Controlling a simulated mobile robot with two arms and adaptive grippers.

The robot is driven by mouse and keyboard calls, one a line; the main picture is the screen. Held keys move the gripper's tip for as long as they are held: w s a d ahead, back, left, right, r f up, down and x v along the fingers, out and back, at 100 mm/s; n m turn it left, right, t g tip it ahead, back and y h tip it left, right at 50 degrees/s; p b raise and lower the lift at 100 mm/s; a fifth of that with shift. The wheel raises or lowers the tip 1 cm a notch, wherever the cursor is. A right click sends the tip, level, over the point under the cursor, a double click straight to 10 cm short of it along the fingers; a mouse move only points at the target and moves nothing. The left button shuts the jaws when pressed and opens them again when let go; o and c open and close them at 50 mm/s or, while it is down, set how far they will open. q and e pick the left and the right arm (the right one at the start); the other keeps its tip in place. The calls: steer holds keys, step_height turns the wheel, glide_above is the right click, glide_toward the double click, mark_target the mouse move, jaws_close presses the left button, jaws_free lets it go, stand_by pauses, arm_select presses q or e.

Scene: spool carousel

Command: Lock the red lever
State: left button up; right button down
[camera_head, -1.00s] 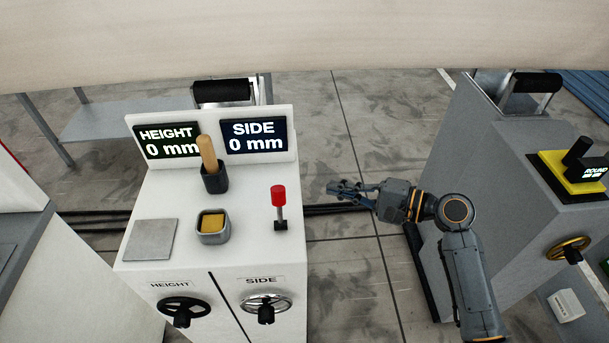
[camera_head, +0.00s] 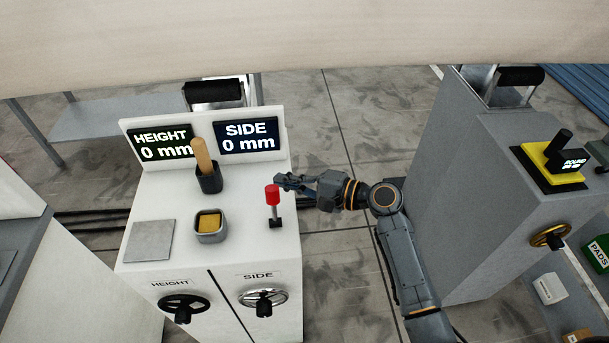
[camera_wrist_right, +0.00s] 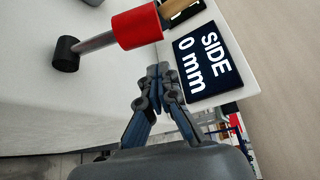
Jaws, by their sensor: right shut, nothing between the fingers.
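The red lever (camera_head: 272,195) stands upright on the right part of the white cabinet's top, with a red cylindrical grip on a metal rod and a black base. In the right wrist view its red grip (camera_wrist_right: 136,27) shows at the upper left. My right gripper (camera_head: 282,182) is shut and empty, just to the right of and behind the red grip. In the right wrist view the shut fingertips (camera_wrist_right: 158,72) are below and right of the grip, apart from it. In the head view I cannot tell whether they touch. My left gripper is not in view.
The white cabinet (camera_head: 140,280) carries HEIGHT and SIDE displays reading 0 mm, a wooden-handled tool in a dark cup (camera_head: 209,181), a small tray (camera_head: 211,238) and two handwheels. A grey machine (camera_head: 450,180) stands to the right. Floor lies between them.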

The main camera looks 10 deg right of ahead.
mark_target(273, 204)
steer(key=shift+s+r+p, duration=0.2)
steer(key=shift+s+r, duration=0.1)
steer(key=shift+s, duration=0.3)
steer(key=shift+s+r+p, duration=0.2)
steer(key=shift+s+r, duration=0.05)
steer(key=shift+s, duration=0.3)
steer(key=shift+s+a, duration=0.1)
steer(key=shift+s, duration=0.3)
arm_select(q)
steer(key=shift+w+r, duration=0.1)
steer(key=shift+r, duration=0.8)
arm_select(e)
steer(key=shift+w, duration=0.15)
